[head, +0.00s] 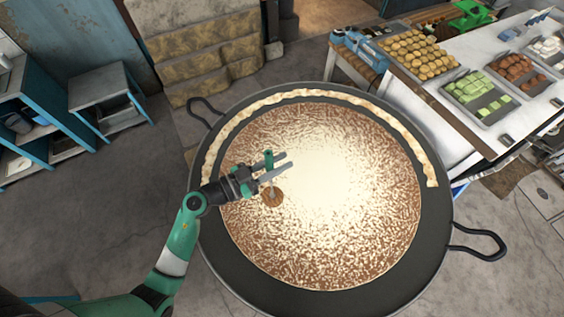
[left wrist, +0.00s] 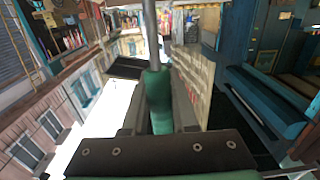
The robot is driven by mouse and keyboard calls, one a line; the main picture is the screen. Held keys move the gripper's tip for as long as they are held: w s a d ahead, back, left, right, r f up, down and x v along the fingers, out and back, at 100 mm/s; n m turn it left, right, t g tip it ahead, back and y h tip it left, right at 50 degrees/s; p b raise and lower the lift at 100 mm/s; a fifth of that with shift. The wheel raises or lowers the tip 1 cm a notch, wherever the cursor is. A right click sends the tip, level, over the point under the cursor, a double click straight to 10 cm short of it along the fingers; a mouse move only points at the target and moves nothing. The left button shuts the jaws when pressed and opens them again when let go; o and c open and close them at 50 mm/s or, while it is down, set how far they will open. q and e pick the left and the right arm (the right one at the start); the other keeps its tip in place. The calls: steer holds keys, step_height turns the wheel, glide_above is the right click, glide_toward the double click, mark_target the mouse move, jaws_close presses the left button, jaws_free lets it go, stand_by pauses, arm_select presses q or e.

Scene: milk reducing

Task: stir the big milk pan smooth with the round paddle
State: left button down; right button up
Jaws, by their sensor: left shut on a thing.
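The big dark pan (head: 428,230) fills the middle of the head view. Its milk (head: 340,190) is pale and bright at the centre, with grainy brown speckles toward the edge. My left gripper (head: 279,165) is over the left-centre part of the milk, shut on the green handle (head: 269,159) of the paddle. The handle and its grey shaft also show in the left wrist view (left wrist: 159,100), between the fingers. The round brown paddle head (head: 272,197) shows just below the gripper; I cannot tell how deep it sits. My right gripper is out of view.
A lumpy cream-coloured band (head: 290,95) lies along the pan's far inner wall. Loop handles stick out at upper left (head: 204,107) and right (head: 480,243). A white table (head: 430,105) with sweet trays stands at upper right. Blue shelves (head: 50,120) stand at left.

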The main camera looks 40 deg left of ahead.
arm_select(q)
step_height(320, 180, down, 9)
steer(key=b, duration=0.6)
stand_by(1.0)
